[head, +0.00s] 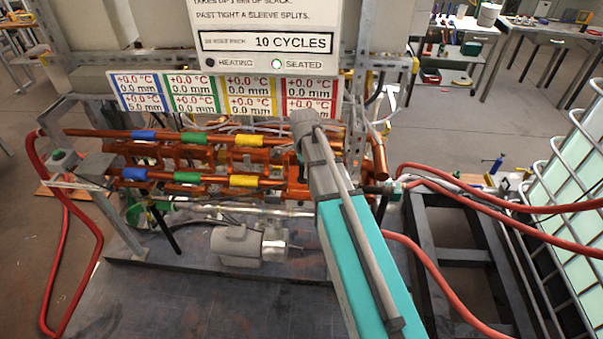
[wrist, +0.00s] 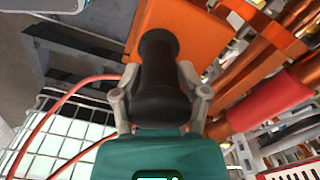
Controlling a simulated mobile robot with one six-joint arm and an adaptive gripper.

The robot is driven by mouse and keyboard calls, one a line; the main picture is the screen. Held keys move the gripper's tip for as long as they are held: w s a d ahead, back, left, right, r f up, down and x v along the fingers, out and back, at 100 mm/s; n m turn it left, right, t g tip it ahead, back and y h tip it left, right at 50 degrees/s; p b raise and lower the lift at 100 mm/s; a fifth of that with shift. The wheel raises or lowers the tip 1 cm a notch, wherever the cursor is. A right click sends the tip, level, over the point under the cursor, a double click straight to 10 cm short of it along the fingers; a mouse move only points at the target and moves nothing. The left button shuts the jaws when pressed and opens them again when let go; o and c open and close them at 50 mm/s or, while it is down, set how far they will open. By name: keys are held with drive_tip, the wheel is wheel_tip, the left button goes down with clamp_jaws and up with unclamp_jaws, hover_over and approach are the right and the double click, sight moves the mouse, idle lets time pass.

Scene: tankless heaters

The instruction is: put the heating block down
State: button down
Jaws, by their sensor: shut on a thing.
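My gripper (wrist: 160,82) is shut on a black spool-shaped handle (wrist: 159,62), with a finger on each side of it. The handle stands against an orange-copper block (wrist: 172,18), which I take to be the heating block. Its far end is cut off by the wrist view's top edge. In the head view my arm covers the gripper and handle at the right end of the copper pipes (head: 110,133). A copper-coloured patch shows left of the arm, but I cannot tell whether it is the block. A red sleeve (wrist: 268,98) is on a pipe to the right.
Pipes carry blue (head: 143,135), green (head: 193,138) and yellow sleeves (head: 249,140). A sign above (head: 290,42) reads 10 CYCLES, with the SEATED lamp green. A grey motor (head: 240,243) is below. Red hoses (head: 480,202) and a caged tank (head: 565,190) are at right.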

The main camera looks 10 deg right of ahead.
unclamp_jaws()
idle(0.7)
wheel_tip(320, 180, up, 12)
drive_tip(key=p, duration=1.2)
idle(0.7)
